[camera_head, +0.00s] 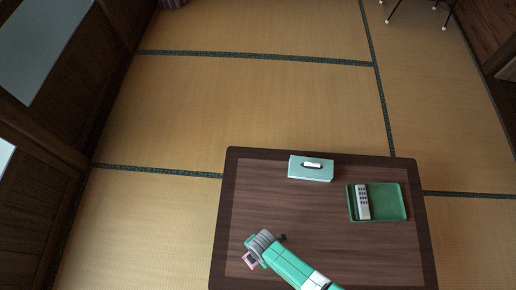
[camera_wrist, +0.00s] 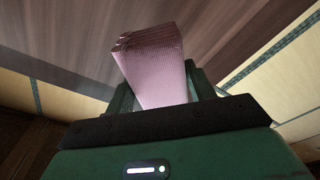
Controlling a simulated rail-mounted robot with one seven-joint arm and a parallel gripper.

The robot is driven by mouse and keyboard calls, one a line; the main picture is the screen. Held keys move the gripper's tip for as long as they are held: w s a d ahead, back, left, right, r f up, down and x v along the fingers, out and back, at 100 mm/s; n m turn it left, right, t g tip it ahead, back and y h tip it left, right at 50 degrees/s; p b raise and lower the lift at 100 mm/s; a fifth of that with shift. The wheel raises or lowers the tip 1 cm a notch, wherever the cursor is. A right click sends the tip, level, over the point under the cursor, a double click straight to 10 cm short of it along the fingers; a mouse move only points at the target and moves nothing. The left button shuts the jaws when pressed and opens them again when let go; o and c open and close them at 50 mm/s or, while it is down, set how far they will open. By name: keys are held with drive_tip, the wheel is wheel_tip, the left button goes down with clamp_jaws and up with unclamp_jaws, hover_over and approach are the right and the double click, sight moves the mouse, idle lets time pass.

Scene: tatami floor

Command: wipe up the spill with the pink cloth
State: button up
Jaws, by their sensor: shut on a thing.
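The pink cloth (camera_wrist: 155,70) is folded and sits between the two fingers of my gripper (camera_wrist: 160,85) in the wrist view. My gripper is shut on it. In the head view a small part of the pink cloth (camera_head: 251,264) shows at the end of my arm, over the left front part of the dark wooden table (camera_head: 330,220). I cannot tell whether the cloth touches the tabletop. I cannot make out a spill in either view; the arm and cloth may hide it.
A light blue tissue box (camera_head: 298,172) stands at the table's back edge. A green tray (camera_head: 393,203) holding a grey remote (camera_head: 362,202) lies at the right. The middle of the tabletop is clear. Tatami floor surrounds the visible table sides.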

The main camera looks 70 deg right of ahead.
drive_tip(key=shift+r+p, duration=1.45)
drive_tip(key=shift+r, duration=0.5)
drive_tip(key=w+a+r+m+p, duration=0.1)
drive_tip(key=w+a+r+m, duration=0.2)
drive_tip(key=w+r, duration=0.95)
drive_tip(key=w+a+r+m+p, duration=0.1)
drive_tip(key=w+a+r+m, duration=0.25)
drive_tip(key=w+r, duration=0.95)
drive_tip(key=w+a+r+m+h, duration=0.1)
drive_tip(key=w+a+r+m, duration=0.15)
drive_tip(key=r, duration=0.45)
drive_tip(key=w+a+r+m, duration=0.2)
drive_tip(key=w+a+r, duration=0.15)
drive_tip(key=r, duration=0.35)
drive_tip(key=s+r+p, duration=0.4)
drive_tip(key=r+p, duration=1.2)
drive_tip(key=p, duration=0.3)
drive_tip(key=s+d+r+p, duration=0.1)
drive_tip(key=s+r+p, duration=0.3)
drive_tip(key=r+p, duration=1.3)
drive_tip(key=p, duration=0.3)
drive_tip(key=shift+s+r+t, duration=0.15)
drive_tip(key=shift+r+t, duration=0.15)
drive_tip(key=shift+d+f, duration=0.1)
